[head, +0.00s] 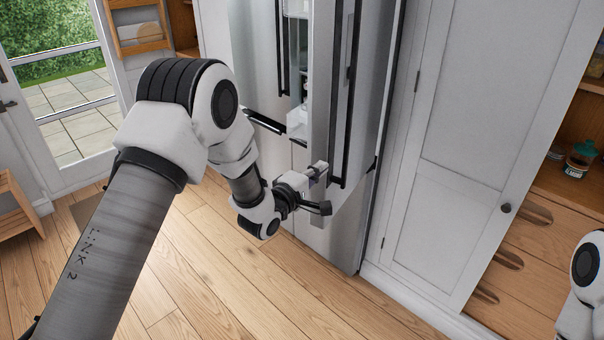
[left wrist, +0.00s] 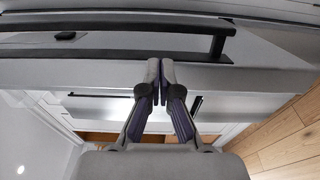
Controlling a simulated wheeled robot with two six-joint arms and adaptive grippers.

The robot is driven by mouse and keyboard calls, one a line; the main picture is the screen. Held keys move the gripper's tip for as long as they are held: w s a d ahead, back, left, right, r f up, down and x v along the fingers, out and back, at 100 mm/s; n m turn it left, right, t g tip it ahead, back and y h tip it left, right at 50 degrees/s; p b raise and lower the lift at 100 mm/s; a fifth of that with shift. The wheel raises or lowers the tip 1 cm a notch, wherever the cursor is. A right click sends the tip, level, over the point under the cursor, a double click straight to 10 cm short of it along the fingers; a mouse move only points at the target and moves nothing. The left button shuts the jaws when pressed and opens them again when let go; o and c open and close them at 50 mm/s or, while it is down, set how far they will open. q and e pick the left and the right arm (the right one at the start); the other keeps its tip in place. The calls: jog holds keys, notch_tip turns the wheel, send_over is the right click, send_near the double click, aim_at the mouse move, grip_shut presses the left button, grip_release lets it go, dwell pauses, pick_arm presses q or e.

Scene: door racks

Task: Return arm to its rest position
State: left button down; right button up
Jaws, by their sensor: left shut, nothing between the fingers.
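My left arm reaches in from the left in the head view and its gripper (head: 322,188) is beside the lower part of a steel fridge door (head: 322,105). In the left wrist view the two fingers of the left gripper (left wrist: 160,66) are together with nothing between them. The fingertips are close to the door's lower edge; I cannot tell whether they touch it. That door stands partly open, with lit shelves showing beside it. A black bar handle (left wrist: 120,40) crosses the left wrist view beyond the fingertips. My right gripper is not in view.
A white panelled cabinet door (head: 470,120) stands right of the fridge. Wooden drawers (head: 530,255) and a jar (head: 579,160) are at the far right. A glass door (head: 65,90) and a wooden stand (head: 15,210) are at the left. The wood floor (head: 200,290) in front is clear.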

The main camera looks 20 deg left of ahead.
pick_arm(q)
jog(key=v, duration=0.5)
jog(key=s+f+g+y, duration=0.1)
jog(key=s+f+g, duration=0.1)
jog(key=s+f, duration=0.45)
jog(key=s+f+m+g+y, duration=0.1)
jog(key=s+f+g, duration=0.2)
jog(key=f, duration=0.7)
jog(key=s+f+g, duration=0.2)
jog(key=s+f, duration=0.3)
jog(key=f, duration=0.3)
jog(key=s+a+f+m+g+y, duration=0.1)
jog(key=s+f+m+g, duration=0.1)
jog(key=s, duration=0.6)
jog(key=s+a+f+m+g+y, duration=0.1)
jog(key=s+f+m+g, duration=0.2)
jog(key=s+m+g, duration=0.2)
jog(key=s+a+f+m+g+y, duration=0.1)
jog(key=s+f+m+g, duration=0.2)
jog(key=s, duration=0.9)
jog(key=m, duration=0.3)
jog(key=shift+s, duration=0.25)
